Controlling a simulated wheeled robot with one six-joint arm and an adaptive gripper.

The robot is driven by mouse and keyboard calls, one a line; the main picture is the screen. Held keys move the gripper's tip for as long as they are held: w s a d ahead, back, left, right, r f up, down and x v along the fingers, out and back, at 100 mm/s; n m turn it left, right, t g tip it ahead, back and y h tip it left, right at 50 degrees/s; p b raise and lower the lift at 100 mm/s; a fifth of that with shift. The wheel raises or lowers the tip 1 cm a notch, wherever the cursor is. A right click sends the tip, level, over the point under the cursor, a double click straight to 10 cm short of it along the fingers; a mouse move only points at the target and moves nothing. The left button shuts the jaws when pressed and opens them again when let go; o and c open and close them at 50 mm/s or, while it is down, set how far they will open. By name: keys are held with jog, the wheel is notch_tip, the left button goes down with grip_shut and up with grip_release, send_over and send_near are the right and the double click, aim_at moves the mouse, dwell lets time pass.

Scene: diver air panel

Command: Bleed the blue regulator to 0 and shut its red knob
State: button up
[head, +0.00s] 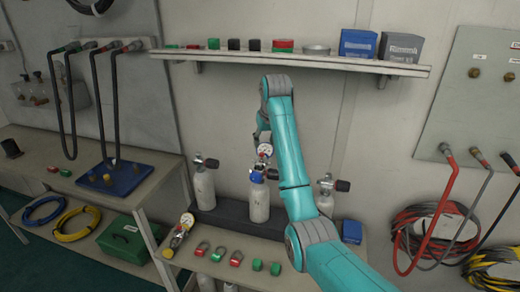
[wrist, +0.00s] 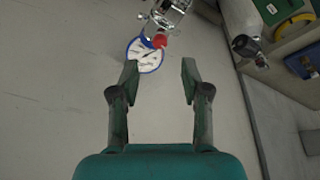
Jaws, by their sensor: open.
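The blue regulator (head: 257,177) sits on top of the middle white cylinder (head: 259,203), with its round white gauge (head: 264,150) above it. In the wrist view the gauge (wrist: 145,56) has a blue rim; its needle is too small to read surely. The red knob (wrist: 160,41) shows beside the gauge's upper right edge, against the metal valve (wrist: 170,14). My gripper (wrist: 160,78) is open and empty, its two fingers apart just short of the gauge and knob. In the head view my gripper is above the regulator and partly hidden by my arm.
Two more cylinders stand left (head: 203,188) and right (head: 326,198) of the middle one. Another regulator with a yellow body (head: 177,240) lies at the bench's left. Red and green small parts (head: 219,254) lie in front. A shelf (head: 300,61) runs above.

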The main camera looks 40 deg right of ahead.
aim_at(262, 154)
jog(key=shift+x, duration=3.15)
grip_shut()
